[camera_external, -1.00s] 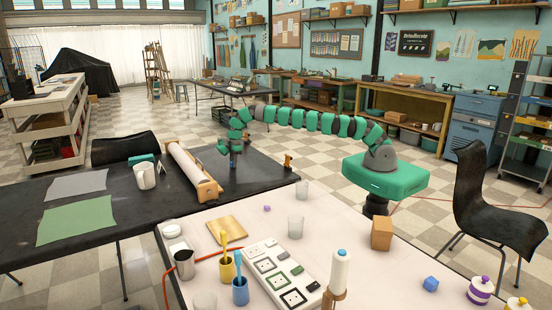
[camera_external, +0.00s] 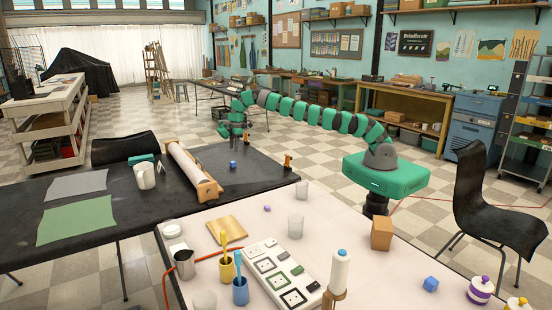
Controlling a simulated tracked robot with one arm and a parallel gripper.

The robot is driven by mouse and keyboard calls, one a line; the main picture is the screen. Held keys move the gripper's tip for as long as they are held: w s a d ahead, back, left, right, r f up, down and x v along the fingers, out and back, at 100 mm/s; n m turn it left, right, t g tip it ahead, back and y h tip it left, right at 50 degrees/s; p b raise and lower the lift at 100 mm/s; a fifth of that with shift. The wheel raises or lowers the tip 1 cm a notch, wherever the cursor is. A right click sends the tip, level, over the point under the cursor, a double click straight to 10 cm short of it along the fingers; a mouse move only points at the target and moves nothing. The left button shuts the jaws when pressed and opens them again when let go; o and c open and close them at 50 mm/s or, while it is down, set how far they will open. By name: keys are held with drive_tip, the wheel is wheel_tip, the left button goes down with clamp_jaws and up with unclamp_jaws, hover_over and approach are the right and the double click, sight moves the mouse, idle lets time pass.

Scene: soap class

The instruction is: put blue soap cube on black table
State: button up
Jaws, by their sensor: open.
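A small blue cube (camera_external: 233,165) rests on the black table (camera_external: 130,205), right of the paper roll on its wooden holder. My gripper (camera_external: 247,137) is open and raised above the far side of the black table, apart from this cube. The arm reaches left from its green base.
On the black table are a white pitcher (camera_external: 145,176), the paper roll (camera_external: 187,165), a small orange-brown item (camera_external: 288,161) and flat sheets. The white table holds cups, a white panel, a bottle (camera_external: 339,270) and a brown box (camera_external: 381,233).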

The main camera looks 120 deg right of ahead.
drive_tip(key=shift+s+r, duration=0.15)
drive_tip(key=shift+r, duration=1.2)
drive_tip(key=w+a+r+t+h, duration=0.1)
drive_tip(key=w+a+r+t, duration=0.1)
drive_tip(key=w+a+r, duration=0.7)
drive_tip(key=w+a+r+t+h, duration=0.1)
drive_tip(key=w+a+r+t, duration=0.1)
drive_tip(key=a+r, duration=1.15)
drive_tip(key=s+a+r+t, duration=0.1)
drive_tip(key=a+r+t, duration=0.1)
drive_tip(key=a+r, duration=0.55)
drive_tip(key=s+a+r+t, duration=0.15)
drive_tip(key=a+r, duration=0.35)
drive_tip(key=r, duration=0.6)
drive_tip(key=s+a+r+t+y, duration=0.2)
drive_tip(key=s+a+r+t, duration=0.4)
drive_tip(key=s+a+r, duration=1)
drive_tip(key=s+a, duration=0.2)
drive_tip(key=a, duration=0.2)
drive_tip(key=shift+t, duration=0.25)
